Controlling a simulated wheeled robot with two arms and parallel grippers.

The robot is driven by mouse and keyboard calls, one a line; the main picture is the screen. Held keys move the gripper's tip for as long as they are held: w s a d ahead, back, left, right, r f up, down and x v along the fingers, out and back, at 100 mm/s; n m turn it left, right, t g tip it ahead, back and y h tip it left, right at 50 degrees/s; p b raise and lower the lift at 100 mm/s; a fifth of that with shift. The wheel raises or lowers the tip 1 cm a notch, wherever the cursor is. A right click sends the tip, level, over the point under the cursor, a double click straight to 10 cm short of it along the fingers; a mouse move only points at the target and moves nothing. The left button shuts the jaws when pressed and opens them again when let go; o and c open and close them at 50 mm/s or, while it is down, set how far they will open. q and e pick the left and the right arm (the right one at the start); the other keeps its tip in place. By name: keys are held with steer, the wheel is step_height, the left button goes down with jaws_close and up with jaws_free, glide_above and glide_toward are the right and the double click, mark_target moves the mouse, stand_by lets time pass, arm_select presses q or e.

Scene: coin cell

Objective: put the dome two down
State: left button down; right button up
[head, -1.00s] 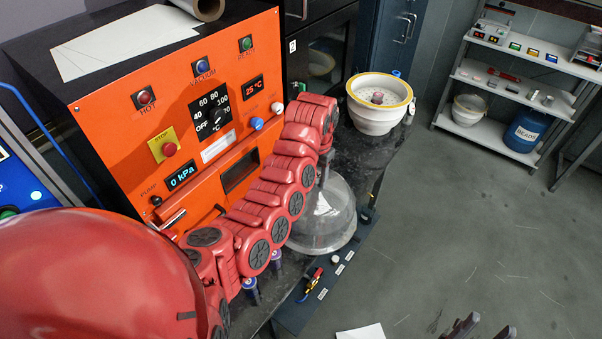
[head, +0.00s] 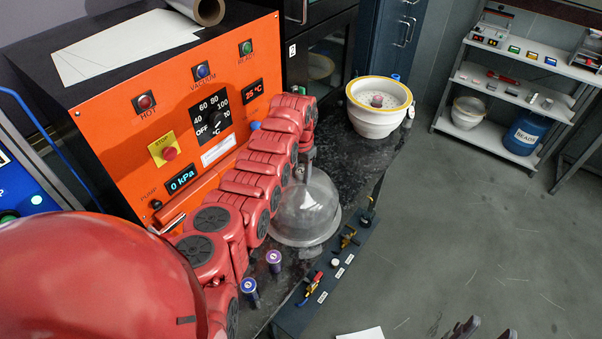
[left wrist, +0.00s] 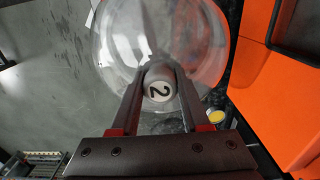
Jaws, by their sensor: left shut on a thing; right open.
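The clear dome (head: 303,212) is over the black bench top (head: 345,165) in front of the orange cabinet. I cannot tell whether its rim rests on the bench or is slightly above it. My left gripper (head: 306,158) is above the dome and shut on its knob. In the left wrist view the knob shows a "2" (left wrist: 159,91) between the fingers of that gripper (left wrist: 160,82), with the clear dome (left wrist: 125,45) beyond. My right gripper (head: 482,330) is open at the bottom edge of the head view, away from the dome.
A white bowl with a yellow rim (head: 379,118) stands farther back on the bench. The orange cabinet (head: 125,125) stands behind my left arm.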

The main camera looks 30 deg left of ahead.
arm_select(q)
steer(key=shift+f, duration=0.55)
steer(key=c, duration=0.8)
jaws_free()
steer(key=shift+f, duration=0.15)
steer(key=shift+c, duration=0.2)
steer(key=o, duration=0.5)
steer(key=shift+c, duration=0.2)
